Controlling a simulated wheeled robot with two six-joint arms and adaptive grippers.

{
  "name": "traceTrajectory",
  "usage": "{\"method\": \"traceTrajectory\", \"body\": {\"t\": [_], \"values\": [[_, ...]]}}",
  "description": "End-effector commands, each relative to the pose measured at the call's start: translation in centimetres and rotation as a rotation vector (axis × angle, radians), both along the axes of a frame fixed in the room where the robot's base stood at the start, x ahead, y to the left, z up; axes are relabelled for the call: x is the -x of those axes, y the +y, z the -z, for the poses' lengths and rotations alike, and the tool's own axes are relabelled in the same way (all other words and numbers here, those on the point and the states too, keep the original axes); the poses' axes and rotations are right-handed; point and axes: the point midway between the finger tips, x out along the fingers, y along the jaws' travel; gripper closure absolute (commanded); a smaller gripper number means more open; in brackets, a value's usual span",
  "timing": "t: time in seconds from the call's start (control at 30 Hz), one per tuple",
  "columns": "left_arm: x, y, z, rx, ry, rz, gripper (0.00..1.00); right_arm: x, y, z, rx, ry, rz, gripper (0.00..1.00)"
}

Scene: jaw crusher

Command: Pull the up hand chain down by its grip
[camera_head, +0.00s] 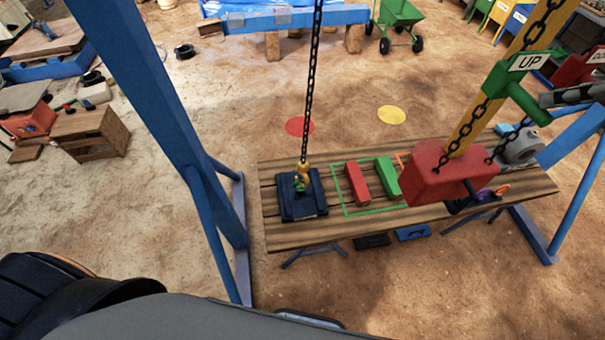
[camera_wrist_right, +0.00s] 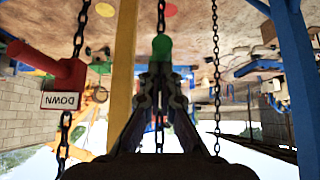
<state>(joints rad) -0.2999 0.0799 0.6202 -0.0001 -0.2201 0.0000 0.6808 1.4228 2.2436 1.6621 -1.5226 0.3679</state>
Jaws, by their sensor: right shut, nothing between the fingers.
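The up hand chain (camera_head: 487,107) hangs at the right of the head view. Its green grip (camera_head: 515,92) is a bar with a white "UP" sign (camera_head: 527,62) on top. My right gripper (camera_head: 546,98) comes in from the right edge, with its fingers close to the lower end of the green grip. In the right wrist view the fingers (camera_wrist_right: 160,76) are together and empty, and the green grip (camera_wrist_right: 161,46) shows end-on just beyond the fingertips. I cannot tell whether they touch it. My left gripper is not in view.
The red grip (camera_wrist_right: 66,72) of the down chain hangs beside, with a "DOWN" sign. A yellow post (camera_head: 480,100) stands close by. Below, a wooden table (camera_head: 300,236) holds a red box (camera_head: 425,180), a dark block (camera_head: 301,207) on the load chain, and red and green blocks.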

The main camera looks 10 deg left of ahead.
Motion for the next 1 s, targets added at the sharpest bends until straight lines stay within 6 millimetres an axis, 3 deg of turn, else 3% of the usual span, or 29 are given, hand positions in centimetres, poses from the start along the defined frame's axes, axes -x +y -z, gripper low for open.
{"method": "traceTrajectory", "body": {"t": [0.1,0.4,0.77,1.0], "values": [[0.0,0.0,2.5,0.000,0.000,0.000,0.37,1.0,-0.6,0.7,0.003,-0.003,0.003,1.00],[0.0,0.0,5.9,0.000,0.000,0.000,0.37,4.0,-1.7,0.1,0.001,-0.002,0.003,1.00],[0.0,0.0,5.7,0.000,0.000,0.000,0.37,4.5,-1.9,-0.6,0.001,0.000,0.001,1.00],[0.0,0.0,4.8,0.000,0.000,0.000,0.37,6.6,-2.8,-3.8,0.002,-0.004,0.003,1.00]]}}
